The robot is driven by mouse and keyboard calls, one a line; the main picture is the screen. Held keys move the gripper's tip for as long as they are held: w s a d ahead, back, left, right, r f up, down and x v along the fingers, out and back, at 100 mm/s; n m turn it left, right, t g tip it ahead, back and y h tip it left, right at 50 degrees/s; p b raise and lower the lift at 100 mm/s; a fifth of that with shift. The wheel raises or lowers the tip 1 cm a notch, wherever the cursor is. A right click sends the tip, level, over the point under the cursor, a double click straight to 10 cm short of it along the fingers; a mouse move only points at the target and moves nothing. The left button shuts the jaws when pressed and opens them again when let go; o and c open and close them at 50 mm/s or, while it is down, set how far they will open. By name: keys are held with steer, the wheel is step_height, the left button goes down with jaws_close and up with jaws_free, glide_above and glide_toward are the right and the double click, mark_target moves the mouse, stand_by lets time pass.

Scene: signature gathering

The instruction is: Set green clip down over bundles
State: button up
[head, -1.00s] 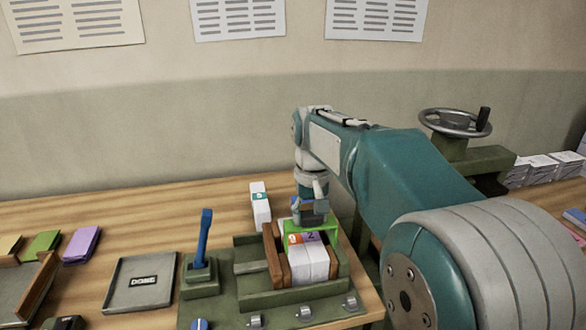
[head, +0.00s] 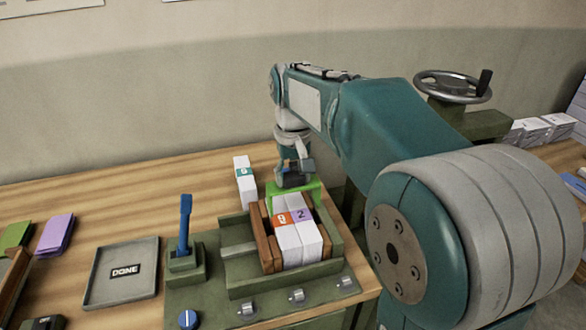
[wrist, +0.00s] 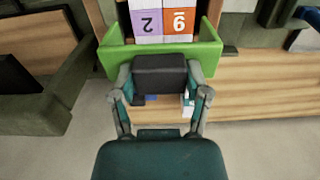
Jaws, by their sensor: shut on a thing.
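The green clip (head: 306,187) is a bright green channel-shaped piece, held in my gripper (head: 294,182) at the far end of the bundles. In the wrist view, my gripper (wrist: 160,75) is shut on the clip (wrist: 205,52), whose two arms point toward the bundles.
A white bundle with a teal label (head: 245,185) stands behind the holder. A blue-handled lever (head: 184,225) and a tray marked DONE (head: 103,293) are to the left. A handwheel (head: 453,85) is at the right, with paper stacks beyond.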

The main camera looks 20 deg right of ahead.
steer(key=shift+a+f, duration=0.2)
steer(key=shift+f, duration=0.35)
steer(key=shift+a+f, duration=0.2)
steer(key=shift+f, duration=0.3)
steer(key=shift+d+f, duration=0.25)
steer(key=shift+f, duration=2.95)
steer(key=shift+f, duration=0.15)
steer(key=o, duration=1.2)
step_height(320, 180, up, 11)
steer(key=shift+a+r, duration=0.1)
steer(key=shift+r, duration=0.4)
